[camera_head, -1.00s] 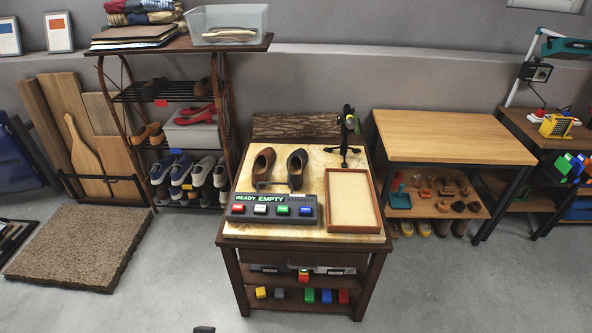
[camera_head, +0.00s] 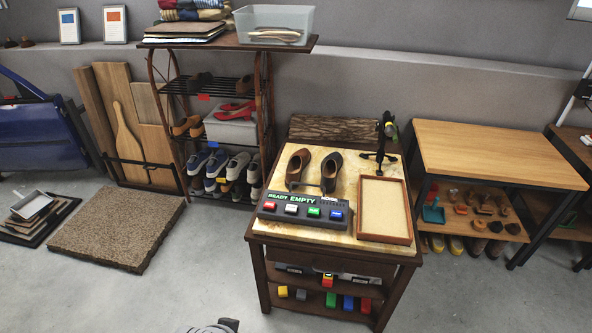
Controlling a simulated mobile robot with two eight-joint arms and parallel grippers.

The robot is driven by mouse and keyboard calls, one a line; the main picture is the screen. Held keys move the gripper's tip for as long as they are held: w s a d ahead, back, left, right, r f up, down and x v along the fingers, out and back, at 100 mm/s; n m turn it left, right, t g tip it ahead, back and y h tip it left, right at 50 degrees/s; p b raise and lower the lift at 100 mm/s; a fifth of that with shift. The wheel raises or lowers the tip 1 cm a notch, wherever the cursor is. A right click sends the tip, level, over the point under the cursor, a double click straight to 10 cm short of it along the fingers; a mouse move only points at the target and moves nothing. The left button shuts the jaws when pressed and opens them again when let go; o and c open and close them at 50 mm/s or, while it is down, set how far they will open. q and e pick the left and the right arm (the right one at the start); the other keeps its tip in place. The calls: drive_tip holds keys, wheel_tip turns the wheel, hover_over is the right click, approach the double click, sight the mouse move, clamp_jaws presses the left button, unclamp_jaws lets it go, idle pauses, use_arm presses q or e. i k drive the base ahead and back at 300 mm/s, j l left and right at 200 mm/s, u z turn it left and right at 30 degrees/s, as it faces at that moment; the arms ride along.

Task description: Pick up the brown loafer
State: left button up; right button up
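I cannot tell which one the task's brown loafer is. No gripper fingers show. Only a small grey and dark part of mine shows at the bottom edge, far from all the shoes.
The workbench (camera_head: 281,236) also bears a button panel (camera_head: 328,222), an empty tray (camera_head: 409,240) and a dark stand (camera_head: 381,160). A shoe rack (camera_head: 263,130) stands behind left. A wooden table (camera_head: 500,155) is at right. The floor in front is clear.

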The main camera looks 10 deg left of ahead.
sight(297, 162)
drive_tip(key=i+u, duration=0.1)
drive_tip(key=u, duration=1.15)
drive_tip(key=i+l, duration=0.15)
drive_tip(key=i, duration=0.3)
drive_tip(key=i+l, duration=0.1)
drive_tip(key=i, duration=0.35)
drive_tip(key=i+l+u, duration=0.1)
drive_tip(key=i, duration=0.35)
